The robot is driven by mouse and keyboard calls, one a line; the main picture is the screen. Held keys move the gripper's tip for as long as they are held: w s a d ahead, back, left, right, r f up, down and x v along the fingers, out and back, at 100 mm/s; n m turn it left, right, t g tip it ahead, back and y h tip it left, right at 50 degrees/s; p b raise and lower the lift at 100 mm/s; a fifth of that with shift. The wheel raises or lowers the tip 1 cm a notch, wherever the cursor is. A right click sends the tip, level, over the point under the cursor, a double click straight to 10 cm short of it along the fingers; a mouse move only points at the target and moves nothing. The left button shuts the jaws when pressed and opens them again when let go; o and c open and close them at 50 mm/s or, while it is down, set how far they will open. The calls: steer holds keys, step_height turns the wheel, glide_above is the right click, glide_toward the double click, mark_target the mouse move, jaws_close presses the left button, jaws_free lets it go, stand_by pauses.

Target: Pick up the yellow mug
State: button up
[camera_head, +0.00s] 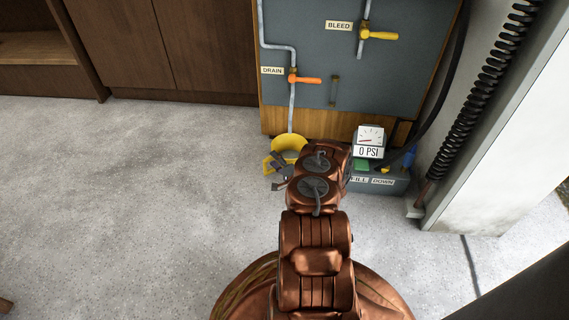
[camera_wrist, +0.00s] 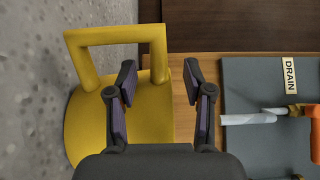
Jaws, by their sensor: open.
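The yellow mug (camera_head: 288,144) stands on the concrete floor in front of the grey panel, partly hidden behind my arm and gripper. In the wrist view the yellow mug (camera_wrist: 90,125) fills the left side, its squared handle toward the top. My gripper (camera_head: 274,172) is beside the mug in the head view. In the wrist view my gripper (camera_wrist: 160,85) is open, with nothing held between its fingers. Its left finger overlaps the mug's edge in the picture; whether they touch I cannot tell.
The grey panel (camera_head: 340,95) with an orange drain handle (camera_head: 305,80) and yellow bleed handle (camera_head: 380,36) rises behind the mug. A 0 PSI gauge (camera_head: 369,140) sits on a grey box (camera_head: 395,182) to the right. Wooden cabinets (camera_head: 200,45) line the back.

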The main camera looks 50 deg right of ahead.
steer(key=shift+w+d+b, duration=0.25)
steer(key=shift+w+b, duration=0.15)
steer(key=shift+w, duration=0.75)
jaws_close()
